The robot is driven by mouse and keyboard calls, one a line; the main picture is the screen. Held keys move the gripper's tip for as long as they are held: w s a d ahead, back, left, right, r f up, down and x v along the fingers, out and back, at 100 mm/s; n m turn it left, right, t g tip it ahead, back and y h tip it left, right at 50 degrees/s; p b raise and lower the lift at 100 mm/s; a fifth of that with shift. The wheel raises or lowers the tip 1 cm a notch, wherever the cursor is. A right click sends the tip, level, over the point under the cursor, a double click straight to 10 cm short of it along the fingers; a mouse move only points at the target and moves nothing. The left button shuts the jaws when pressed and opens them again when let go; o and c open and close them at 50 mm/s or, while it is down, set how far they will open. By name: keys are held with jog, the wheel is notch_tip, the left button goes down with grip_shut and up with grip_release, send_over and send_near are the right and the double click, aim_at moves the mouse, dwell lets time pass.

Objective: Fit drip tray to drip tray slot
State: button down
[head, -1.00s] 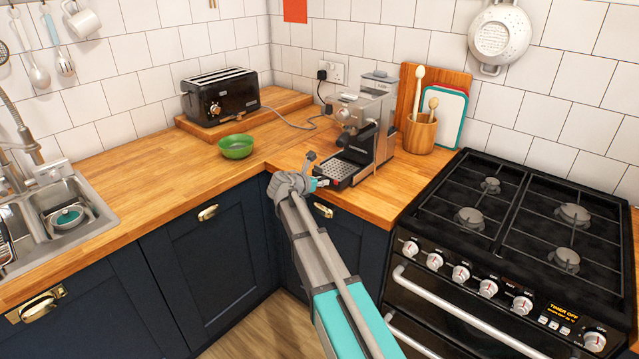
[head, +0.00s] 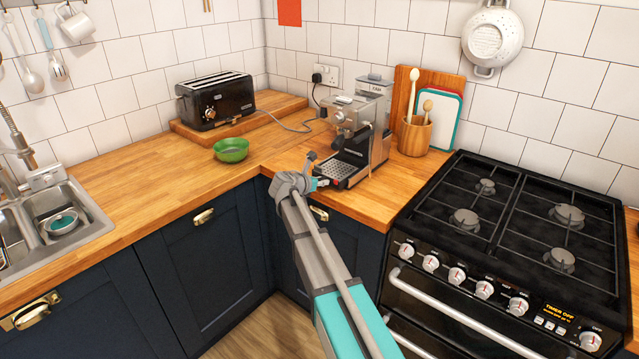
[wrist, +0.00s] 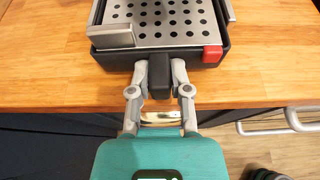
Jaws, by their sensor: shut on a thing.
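The drip tray (wrist: 170,18) is dark with a perforated metal top, and it lies level at the top of the wrist view. It also shows in the head view (head: 337,170), at the front foot of the silver coffee machine (head: 362,120). My gripper (wrist: 159,72) is shut on the tray's dark front tab (wrist: 159,82), one finger on each side, at the worktop's front edge. The drip tray slot is not clearly visible. I cannot tell how far the tray sits in it.
The wooden worktop (head: 110,195) carries a green bowl (head: 231,150), a toaster (head: 215,100) and a utensil pot (head: 415,137). The black cooker (head: 500,220) stands to the right. Dark cupboards (head: 200,270) lie below the edge. The worktop left of the machine is mostly clear.

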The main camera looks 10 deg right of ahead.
jog(key=shift+w+d, duration=0.55)
jog(key=shift+d, duration=0.2)
jog(key=shift+w+d, duration=0.55)
jog(key=shift+d, duration=0.2)
jog(key=shift+c, duration=2.4)
grip_release()
jog(key=shift+s+a, duration=0.1)
jog(key=s+a, duration=1.1)
jog(key=a, duration=0.4)
jog(key=shift+s, duration=0.15)
